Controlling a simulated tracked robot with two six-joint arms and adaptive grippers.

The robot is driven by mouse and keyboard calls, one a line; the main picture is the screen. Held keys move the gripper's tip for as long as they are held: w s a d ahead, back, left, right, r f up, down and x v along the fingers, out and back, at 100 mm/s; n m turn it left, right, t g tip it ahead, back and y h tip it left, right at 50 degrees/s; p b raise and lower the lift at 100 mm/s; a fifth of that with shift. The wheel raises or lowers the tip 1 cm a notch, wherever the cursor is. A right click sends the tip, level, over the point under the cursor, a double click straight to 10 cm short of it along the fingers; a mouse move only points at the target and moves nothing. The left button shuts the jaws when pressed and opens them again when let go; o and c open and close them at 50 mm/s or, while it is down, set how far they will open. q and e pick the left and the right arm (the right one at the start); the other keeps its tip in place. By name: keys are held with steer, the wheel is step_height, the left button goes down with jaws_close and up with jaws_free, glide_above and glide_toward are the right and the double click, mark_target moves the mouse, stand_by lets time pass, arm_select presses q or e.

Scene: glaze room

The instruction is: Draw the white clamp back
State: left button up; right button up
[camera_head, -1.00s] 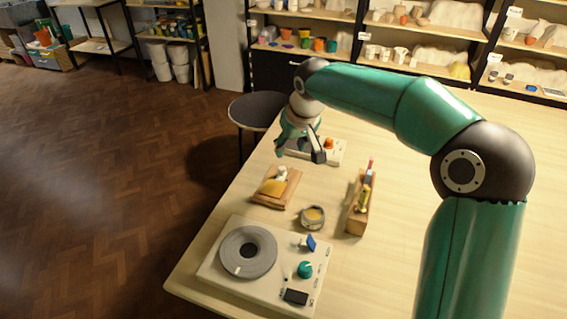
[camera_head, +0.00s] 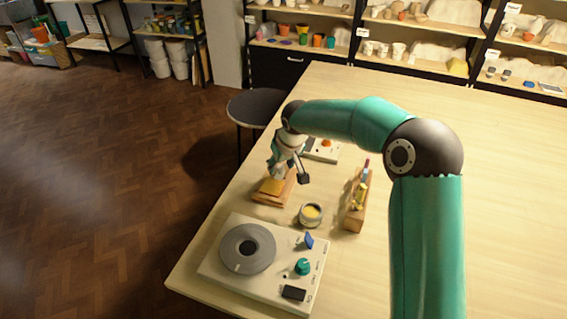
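The white clamp (camera_head: 279,173) is a small pale piece on a wooden board (camera_head: 287,194) with a yellow-orange slab (camera_head: 272,187). It is mostly covered by my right gripper. My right gripper (camera_head: 289,172) points down at the far side of the board, right over the clamp. Its fingers look spread, with a dark fingertip to the right of the clamp. I cannot tell whether a finger touches the clamp. My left gripper is out of view.
A white device with a grey wheel (camera_head: 247,248), blue lever (camera_head: 309,241) and teal knob (camera_head: 303,266) stands nearest. A yellow-filled jar (camera_head: 311,214) and a wooden tool holder (camera_head: 355,212) stand right of the board. Another white box (camera_head: 325,150) is behind. The table's right side is clear.

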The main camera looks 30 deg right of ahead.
jaws_close()
steer(key=shift+d, duration=0.1)
steer(key=shift+w+d+r, duration=0.1)
steer(key=shift+w+d, duration=0.05)
steer(key=shift+w, duration=0.2)
steer(key=shift+w+d, duration=0.5)
steer(key=shift+d, duration=0.1)
steer(key=shift+c, duration=0.7)
jaws_free()
steer(key=shift+d, duration=0.15)
steer(key=shift+o, duration=1.4)
